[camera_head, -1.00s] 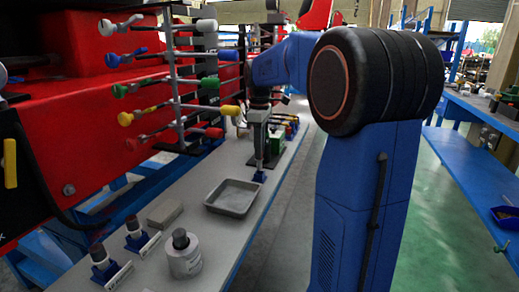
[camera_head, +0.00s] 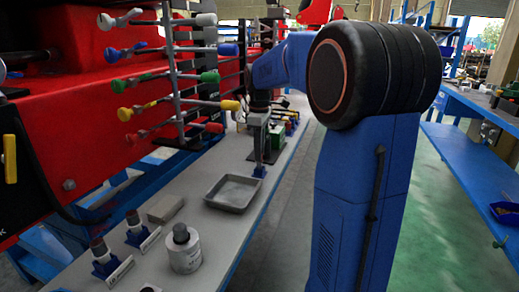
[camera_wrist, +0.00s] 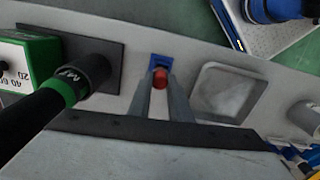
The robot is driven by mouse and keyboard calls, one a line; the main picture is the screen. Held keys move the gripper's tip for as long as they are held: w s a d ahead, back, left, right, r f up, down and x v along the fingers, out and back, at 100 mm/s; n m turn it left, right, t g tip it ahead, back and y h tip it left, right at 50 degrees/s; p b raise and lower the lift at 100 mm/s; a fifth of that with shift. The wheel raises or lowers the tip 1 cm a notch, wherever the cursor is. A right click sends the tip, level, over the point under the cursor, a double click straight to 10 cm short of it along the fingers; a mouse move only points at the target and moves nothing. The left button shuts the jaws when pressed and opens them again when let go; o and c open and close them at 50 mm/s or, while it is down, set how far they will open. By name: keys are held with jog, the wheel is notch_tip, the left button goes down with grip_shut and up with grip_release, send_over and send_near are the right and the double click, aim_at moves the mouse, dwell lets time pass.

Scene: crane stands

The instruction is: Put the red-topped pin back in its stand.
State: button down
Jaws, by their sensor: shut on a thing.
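The red-topped pin shows as a red round top (camera_wrist: 160,78) between the fingertips of my gripper (camera_wrist: 161,84) in the wrist view. The two grey fingers are shut on it. A small blue stand (camera_wrist: 165,61) lies right at the fingertips, partly covered by them and the pin. I cannot tell whether the pin's lower end is inside the stand. In the head view my gripper (camera_head: 259,152) points down at the bench, directly over the blue stand (camera_head: 259,171). The pin itself is hidden there.
A grey tray (camera_head: 211,204) stands close to the stand. A dark plate (camera_wrist: 113,52) with a green-and-black tool (camera_wrist: 88,72) is on the other side. A white cylinder (camera_head: 184,258), a grey block (camera_head: 165,208) and two blue-based holders are nearer. Colored-knob levers (camera_head: 229,105) hang left.

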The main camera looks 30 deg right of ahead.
jog(key=shift+f, duration=0.3)
jog(key=c, duration=1.5)
grip_release()
jog(key=shift+c, duration=0.2)
jog(key=shift+r, duration=2.45)
jog(key=shift+r, duration=0.1)
notch_tip(320, 180, up, 17)
jog(key=shift+s+r, duration=0.1)
